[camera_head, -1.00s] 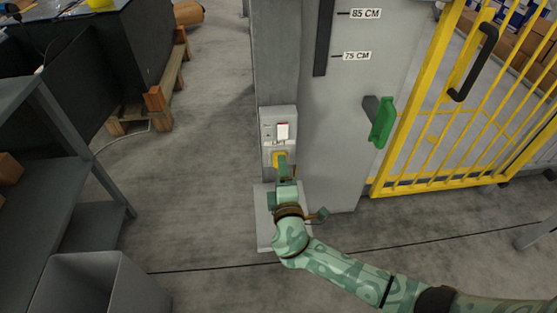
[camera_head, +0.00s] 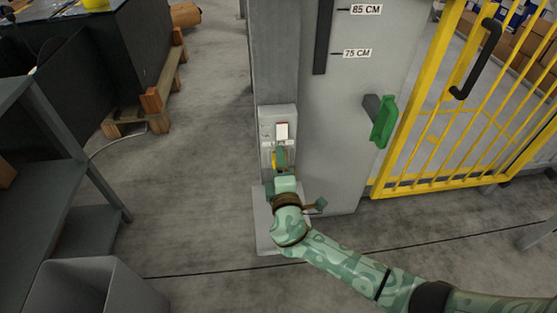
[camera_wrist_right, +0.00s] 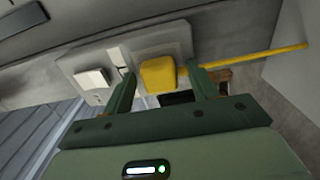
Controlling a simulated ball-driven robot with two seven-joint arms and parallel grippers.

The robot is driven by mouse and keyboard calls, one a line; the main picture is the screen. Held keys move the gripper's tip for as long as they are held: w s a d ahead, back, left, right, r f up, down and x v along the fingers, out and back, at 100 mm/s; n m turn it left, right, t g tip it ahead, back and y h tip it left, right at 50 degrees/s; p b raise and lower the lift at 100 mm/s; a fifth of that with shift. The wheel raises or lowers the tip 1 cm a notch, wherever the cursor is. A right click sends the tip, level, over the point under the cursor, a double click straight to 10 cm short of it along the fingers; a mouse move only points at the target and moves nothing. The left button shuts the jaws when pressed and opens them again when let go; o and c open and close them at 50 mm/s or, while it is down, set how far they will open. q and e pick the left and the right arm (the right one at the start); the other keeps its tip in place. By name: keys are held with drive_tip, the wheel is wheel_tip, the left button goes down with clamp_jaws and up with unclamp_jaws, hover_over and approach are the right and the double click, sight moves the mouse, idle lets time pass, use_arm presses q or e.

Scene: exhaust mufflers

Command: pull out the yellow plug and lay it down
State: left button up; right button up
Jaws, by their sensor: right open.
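The yellow plug (camera_wrist_right: 158,76) sits at the grey socket box (camera_wrist_right: 138,42) on the post, with a yellow cable (camera_wrist_right: 255,56) running off to the right in the right wrist view. My right gripper (camera_wrist_right: 160,72) is open, with one green finger on each side of the plug. Contact between fingers and plug cannot be made out. In the head view my right gripper (camera_head: 281,156) is in front of the socket box (camera_head: 268,121) and hides most of the plug (camera_head: 274,160). My left gripper is not in view.
A white switch (camera_head: 282,131) is on the box above the plug. A grey cabinet with a green handle (camera_head: 383,122) and a yellow barred gate (camera_head: 440,150) stand to the right. A grey bin (camera_head: 85,285) and shelf (camera_head: 85,222) are at the left. Floor between is clear.

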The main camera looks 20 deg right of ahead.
idle(0.4)
idle(0.3)
clamp_jaws()
drive_tip(key=v, duration=0.6)
drive_tip(key=shift+p, duration=0.4)
idle(0.8)
